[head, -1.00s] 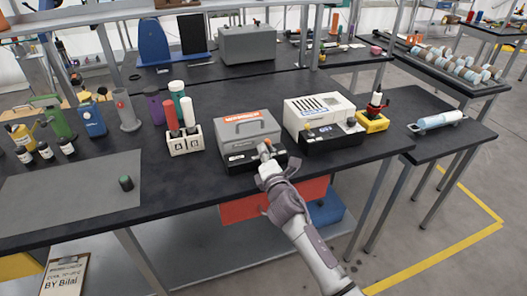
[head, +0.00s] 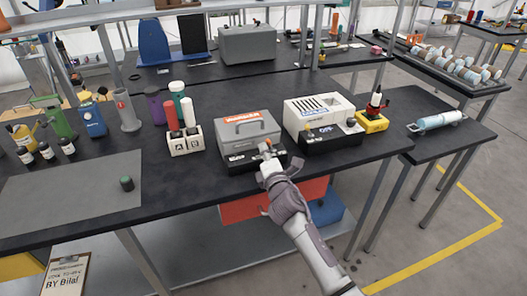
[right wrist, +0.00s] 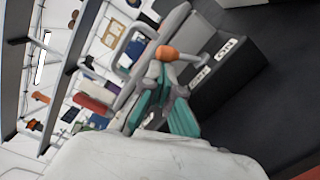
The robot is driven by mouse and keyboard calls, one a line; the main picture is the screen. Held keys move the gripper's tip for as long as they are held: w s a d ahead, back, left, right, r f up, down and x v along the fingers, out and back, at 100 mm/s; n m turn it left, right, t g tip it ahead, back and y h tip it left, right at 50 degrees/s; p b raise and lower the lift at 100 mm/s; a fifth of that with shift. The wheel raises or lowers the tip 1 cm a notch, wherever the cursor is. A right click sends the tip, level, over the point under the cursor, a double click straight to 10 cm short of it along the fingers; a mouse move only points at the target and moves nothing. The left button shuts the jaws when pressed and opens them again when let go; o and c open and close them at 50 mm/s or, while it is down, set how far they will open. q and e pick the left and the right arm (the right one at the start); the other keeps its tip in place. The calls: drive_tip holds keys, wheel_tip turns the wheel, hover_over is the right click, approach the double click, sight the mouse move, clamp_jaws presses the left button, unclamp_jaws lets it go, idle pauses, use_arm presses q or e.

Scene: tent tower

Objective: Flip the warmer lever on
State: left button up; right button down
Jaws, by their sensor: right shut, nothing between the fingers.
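The warmer (head: 247,130) is a grey box with a handle on its lid and an orange label, near the front edge of the bench. Its front has a dark panel (head: 243,163) with an orange-tipped lever at its right. In the right wrist view the lever's orange knob (right wrist: 167,53) is just beyond my fingertips, and two white labels (right wrist: 225,48) show on the dark panel. My right gripper (head: 267,160) is shut and empty at the front of the warmer, close to the lever. I cannot tell whether it touches the lever. My left gripper is not in view.
A white device (head: 318,112) with a dark front panel stands right of the warmer. A white holder (head: 185,142) with red and white bottles stands left. A yellow-based stand (head: 373,122) is further right.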

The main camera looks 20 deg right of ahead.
drive_tip(key=shift+d+r, duration=0.1)
drive_tip(key=shift+r, duration=0.05)
drive_tip(key=m+p, duration=0.1)
drive_tip(key=m, duration=0.1)
drive_tip(key=d+r+m+p, duration=0.1)
drive_tip(key=shift+r+m, duration=0.1)
drive_tip(key=shift+m, duration=0.3)
drive_tip(key=m+p, duration=0.1)
drive_tip(key=d+m, duration=0.1)
drive_tip(key=m, duration=0.1)
drive_tip(key=d+m+p, duration=0.1)
drive_tip(key=shift+r+m+g+p, duration=0.25)
drive_tip(key=shift+m+g+p, duration=0.05)
drive_tip(key=shift+g+p, duration=0.1)
drive_tip(key=shift+f, duration=0.15)
